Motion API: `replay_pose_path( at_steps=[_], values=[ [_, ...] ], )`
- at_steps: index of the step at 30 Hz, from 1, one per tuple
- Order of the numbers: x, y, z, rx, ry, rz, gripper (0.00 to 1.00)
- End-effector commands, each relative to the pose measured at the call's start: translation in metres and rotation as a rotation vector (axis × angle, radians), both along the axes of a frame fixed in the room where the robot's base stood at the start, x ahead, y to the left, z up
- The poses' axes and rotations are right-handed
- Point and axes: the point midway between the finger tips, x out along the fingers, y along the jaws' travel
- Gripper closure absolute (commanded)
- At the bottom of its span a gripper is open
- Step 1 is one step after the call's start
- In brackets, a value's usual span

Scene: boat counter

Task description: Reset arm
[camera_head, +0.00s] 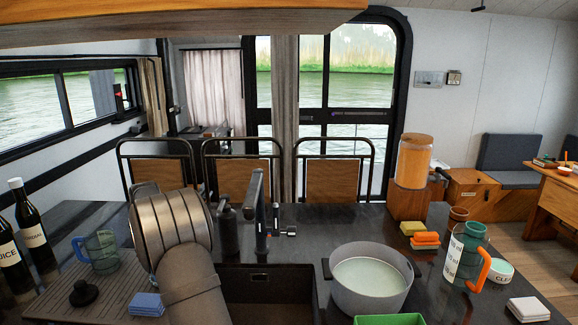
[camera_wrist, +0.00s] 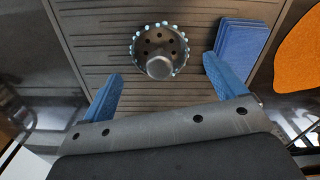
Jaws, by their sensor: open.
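My gripper (camera_wrist: 163,68) shows in the wrist view with its two blue fingers apart and nothing held between them. A round dark strainer-like piece (camera_wrist: 160,38) with a knob, holes and pale dots around its rim lies on the ribbed drainboard (camera_wrist: 85,30), just beyond and between the fingertips. A dark knobbed piece (camera_head: 83,293) on the drainboard in the head view looks like the same one. In the head view my arm stands in the left foreground, and my fingers cannot be made out there.
Blue cloths or sponges (camera_wrist: 240,52) lie right of the strainer. The head view shows a black tap (camera_head: 258,215), a sink (camera_head: 268,290), a grey pot (camera_head: 370,300), a jug (camera_head: 465,255), a glass mug (camera_head: 100,252) and two bottles (camera_head: 32,230) at the left edge.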

Motion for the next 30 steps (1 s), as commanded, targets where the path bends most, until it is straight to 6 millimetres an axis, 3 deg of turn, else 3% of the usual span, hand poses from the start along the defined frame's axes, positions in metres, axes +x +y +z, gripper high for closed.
replay_pose_path(
  at_steps=[20, 25, 30],
  values=[
    [0.004, -0.117, 0.072, 0.000, 0.001, -0.003, 0.11],
    [-0.008, -0.116, 0.104, 0.001, -0.003, 0.132, 0.11],
    [-0.006, -0.126, 0.136, 0.000, -0.002, 0.204, 0.11]
  ],
)
